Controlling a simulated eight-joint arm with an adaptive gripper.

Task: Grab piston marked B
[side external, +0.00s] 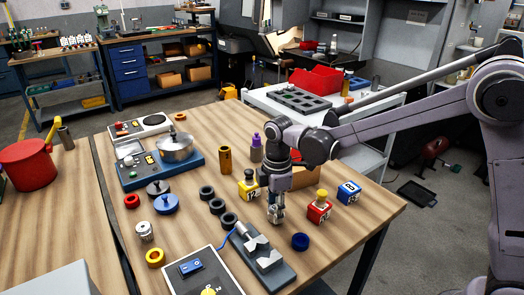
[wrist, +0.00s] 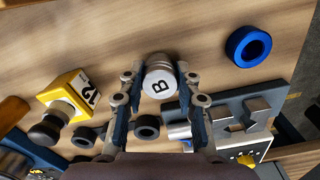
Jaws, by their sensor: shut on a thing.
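The piston marked B (wrist: 160,82) is a short silver cylinder with a white top and a black letter B, seen in the wrist view at the tips of my gripper (wrist: 160,88). The two fingers stand on either side of it and are shut on it. In the side view my gripper (side external: 275,212) points down at the wooden table, and the piston between its fingers is hard to make out. Another silver piston (side external: 144,231) stands at the left of the table; its mark is not readable.
A grey vise (side external: 262,256) stands close in front of my gripper. A yellow block (side external: 249,187), a red block (side external: 319,208) and a blue block (side external: 348,193) stand around it. A blue ring (side external: 300,242) lies to the right, and several black rings (side external: 217,206) to the left.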

